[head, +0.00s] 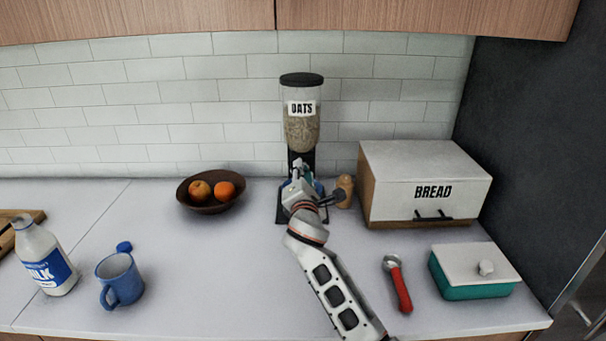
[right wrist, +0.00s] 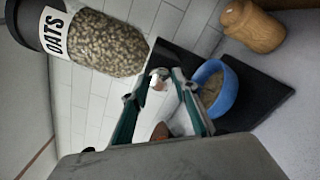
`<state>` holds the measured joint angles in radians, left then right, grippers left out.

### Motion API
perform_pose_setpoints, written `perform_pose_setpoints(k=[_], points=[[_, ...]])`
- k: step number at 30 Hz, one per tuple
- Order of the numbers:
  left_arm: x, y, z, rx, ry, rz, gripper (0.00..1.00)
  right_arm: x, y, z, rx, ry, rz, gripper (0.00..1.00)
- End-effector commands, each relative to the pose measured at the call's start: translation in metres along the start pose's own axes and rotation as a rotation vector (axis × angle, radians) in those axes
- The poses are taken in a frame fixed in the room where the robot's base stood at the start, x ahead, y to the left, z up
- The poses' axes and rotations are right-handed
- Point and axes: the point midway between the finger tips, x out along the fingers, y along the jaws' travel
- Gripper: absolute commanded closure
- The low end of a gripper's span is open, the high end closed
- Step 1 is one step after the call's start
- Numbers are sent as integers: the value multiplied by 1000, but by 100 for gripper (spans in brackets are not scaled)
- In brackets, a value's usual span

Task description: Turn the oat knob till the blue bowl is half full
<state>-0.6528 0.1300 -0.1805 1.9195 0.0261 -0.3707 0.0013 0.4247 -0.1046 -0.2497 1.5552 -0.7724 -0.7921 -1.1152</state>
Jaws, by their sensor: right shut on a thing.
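The oat dispenser (head: 301,118) stands upright against the tiled wall, its clear hopper labelled OATS and partly filled. It also shows tilted in the right wrist view (right wrist: 108,45). My right gripper (right wrist: 163,80) is at the front of the dispenser below the hopper, its fingers shut on the oat knob (right wrist: 157,83), of which only a small pale part shows. The blue bowl (right wrist: 229,92) sits on the dark dispenser base, just beyond the fingers. Oats (right wrist: 211,89) lie inside it, below the rim; the exact level is partly hidden. My left gripper is not in view.
A wooden shaker (right wrist: 252,25) stands close beside the dispenser, and the bread box (head: 420,187) is to its right. A fruit bowl (head: 211,203) is to the left. A milk bottle (head: 44,258), blue mug (head: 121,279), red-handled tool (head: 400,287) and teal dish (head: 475,286) lie nearer.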

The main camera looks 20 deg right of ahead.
Motion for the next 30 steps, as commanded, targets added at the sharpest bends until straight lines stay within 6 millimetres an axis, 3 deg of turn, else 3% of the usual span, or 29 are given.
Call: perform_pose_setpoints(k=[15, 16, 18, 30], points=[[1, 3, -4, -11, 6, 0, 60, 0, 0, 0, 20, -1, -1, 93], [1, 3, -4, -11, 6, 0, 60, 0, 0, 0, 20, -1, -1, 69], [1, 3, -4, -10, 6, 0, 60, 0, 0, 0, 20, -1, 0, 55], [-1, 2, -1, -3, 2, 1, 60, -4, 0, 0, 20, 0, 0, 55]])
